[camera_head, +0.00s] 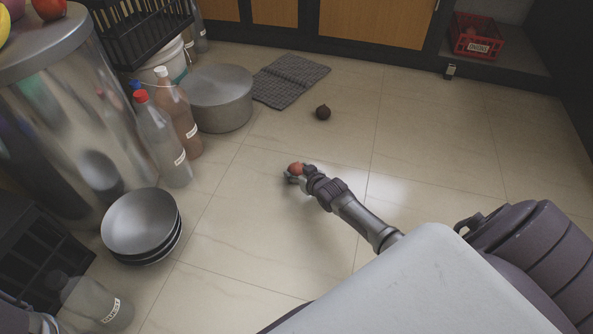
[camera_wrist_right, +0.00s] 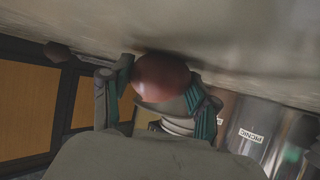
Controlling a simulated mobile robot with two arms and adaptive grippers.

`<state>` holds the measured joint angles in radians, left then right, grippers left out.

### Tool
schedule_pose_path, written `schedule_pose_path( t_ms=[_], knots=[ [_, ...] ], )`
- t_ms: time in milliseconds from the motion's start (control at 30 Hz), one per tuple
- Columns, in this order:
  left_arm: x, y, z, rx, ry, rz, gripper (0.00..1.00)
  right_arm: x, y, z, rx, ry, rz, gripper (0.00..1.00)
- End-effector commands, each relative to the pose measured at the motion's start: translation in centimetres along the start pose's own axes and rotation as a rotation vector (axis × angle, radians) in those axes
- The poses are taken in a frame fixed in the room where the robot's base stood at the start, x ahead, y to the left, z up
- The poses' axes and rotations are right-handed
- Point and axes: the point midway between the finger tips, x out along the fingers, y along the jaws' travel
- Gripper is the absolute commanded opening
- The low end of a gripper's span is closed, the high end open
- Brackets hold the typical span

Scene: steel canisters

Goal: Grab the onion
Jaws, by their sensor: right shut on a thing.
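A reddish-brown round onion (camera_head: 296,168) is held at the end of my right arm, just above or at the tiled floor; I cannot tell whether it touches. My right gripper (camera_head: 298,173) is shut on it. In the right wrist view the onion (camera_wrist_right: 162,77) sits between the two green-padded fingers of the right gripper (camera_wrist_right: 160,88). At the lower left edge of the head view there is a small dark part that may be mine; the left gripper is not seen.
A dark round object (camera_head: 323,112) lies on the floor beyond the gripper, near a grey mat (camera_head: 289,80). A steel pot (camera_head: 221,98), bottles (camera_head: 163,143) and stacked bowls (camera_head: 141,226) stand at left. A red crate (camera_head: 478,38) is at the back right. The middle floor is clear.

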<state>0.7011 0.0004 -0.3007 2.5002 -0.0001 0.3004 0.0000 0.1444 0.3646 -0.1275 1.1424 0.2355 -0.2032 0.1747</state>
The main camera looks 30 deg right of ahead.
Motion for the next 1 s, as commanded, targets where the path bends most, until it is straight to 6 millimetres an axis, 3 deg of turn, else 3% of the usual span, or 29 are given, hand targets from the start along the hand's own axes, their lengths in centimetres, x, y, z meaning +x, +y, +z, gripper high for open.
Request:
schedule_pose_path(
  t_ms=[100, 467, 767, 1000],
  knots=[
    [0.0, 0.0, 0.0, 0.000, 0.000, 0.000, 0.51, 0.0, 0.0, 0.0, 0.000, 0.001, 0.000, 0.22],
    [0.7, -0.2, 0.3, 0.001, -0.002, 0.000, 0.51, -0.4, 0.0, -0.7, 0.000, 0.001, 0.000, 0.22],
    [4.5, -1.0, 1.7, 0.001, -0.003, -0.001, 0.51, -2.4, 0.0, -4.4, 0.000, 0.002, 0.000, 0.22],
    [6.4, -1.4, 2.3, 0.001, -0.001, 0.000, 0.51, -2.5, 5.5, -7.6, -0.009, 0.002, 0.005, 0.22]
  ],
)
